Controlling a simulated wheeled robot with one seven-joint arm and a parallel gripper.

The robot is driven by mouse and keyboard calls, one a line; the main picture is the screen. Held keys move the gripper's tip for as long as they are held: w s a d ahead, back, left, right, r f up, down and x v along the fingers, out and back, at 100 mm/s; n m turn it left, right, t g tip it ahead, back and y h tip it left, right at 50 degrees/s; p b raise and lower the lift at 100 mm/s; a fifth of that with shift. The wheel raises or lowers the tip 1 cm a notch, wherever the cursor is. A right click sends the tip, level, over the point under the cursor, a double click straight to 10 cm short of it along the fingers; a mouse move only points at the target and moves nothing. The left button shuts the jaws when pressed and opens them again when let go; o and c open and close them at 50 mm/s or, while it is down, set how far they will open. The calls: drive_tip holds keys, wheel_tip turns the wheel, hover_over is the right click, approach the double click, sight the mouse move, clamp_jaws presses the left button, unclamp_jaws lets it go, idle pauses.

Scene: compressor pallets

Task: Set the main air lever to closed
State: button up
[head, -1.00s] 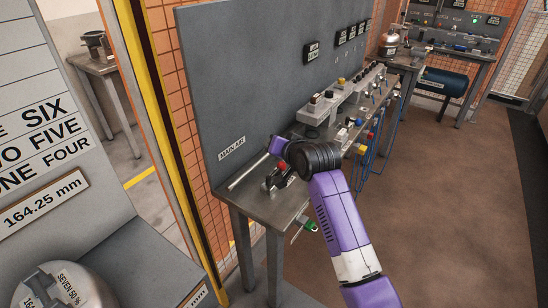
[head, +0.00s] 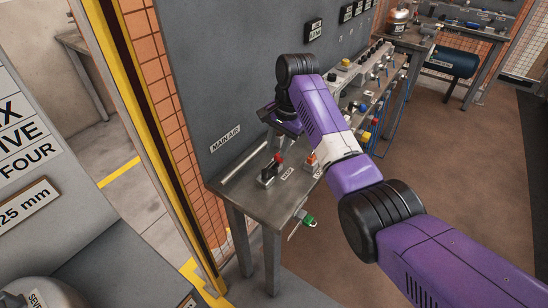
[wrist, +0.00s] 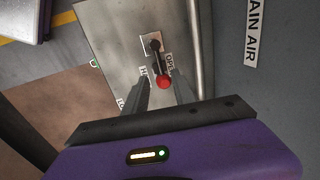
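The main air lever has a red knob (wrist: 163,82) on a dark stem and a pale base plate (wrist: 150,44), seen from above in the wrist view. In the head view, the lever (head: 277,159) stands near the close left end of the grey bench, below the MAIN AIR label (head: 225,139). The knob lies beside a label (wrist: 169,63) that seems to read OPEN. My gripper (wrist: 164,77) is open, its two dark fingers on either side of the knob in the wrist view.
The grey bench (head: 240,192) has an upright back panel (head: 215,80). An orange-topped control (head: 311,159) stands right of the lever, and several valves and fittings continue along the bench. A green fitting (head: 308,221) hangs at the front edge. Brown floor (head: 455,150) is open at right.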

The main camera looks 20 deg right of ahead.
sight(273, 163)
drive_tip(key=f, duration=0.4)
drive_tip(key=w+f, duration=0.1)
drive_tip(key=shift+a+f, duration=0.35)
drive_tip(key=shift+f, duration=0.05)
clamp_jaws()
idle(1.1)
